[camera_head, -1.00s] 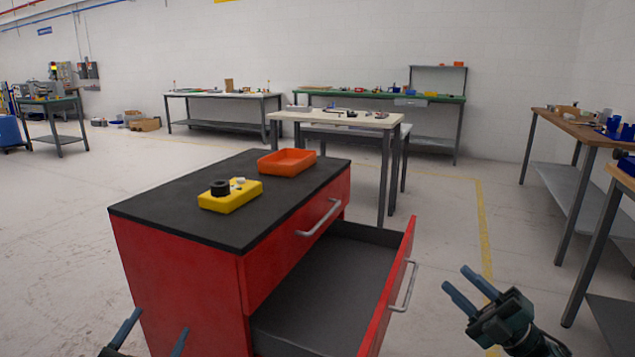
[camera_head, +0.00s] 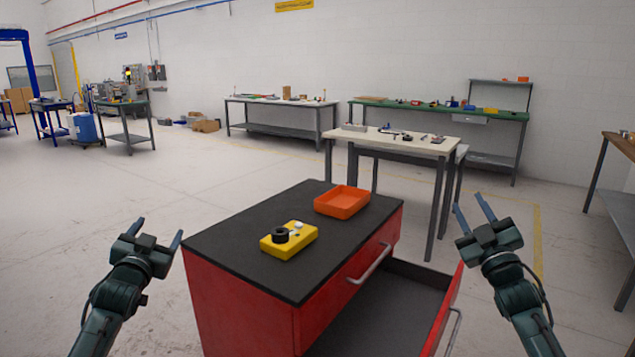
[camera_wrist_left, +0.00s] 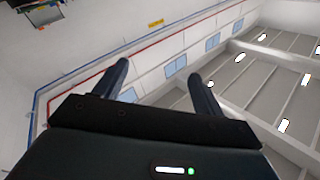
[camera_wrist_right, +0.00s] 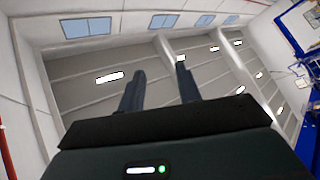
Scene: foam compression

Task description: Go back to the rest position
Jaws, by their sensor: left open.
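My left gripper (camera_head: 156,236) is raised to the left of the red cabinet, its fingers pointing up, open and empty. In the left wrist view its two fingers (camera_wrist_left: 160,85) stand wide apart with only wall and ceiling beyond. My right gripper (camera_head: 474,215) is raised to the right of the cabinet, above its open drawer side, fingers up and apart, holding nothing. In the right wrist view its fingers (camera_wrist_right: 160,90) are apart, a little closer together than the left ones, with the ceiling behind.
The red cabinet (camera_head: 240,308) has a black top with a yellow block (camera_head: 289,240) bearing a black ring, and an orange tray (camera_head: 342,202). Its lower drawer (camera_head: 385,315) is pulled out. A white-topped table (camera_head: 395,140) stands behind. Floor at left is clear.

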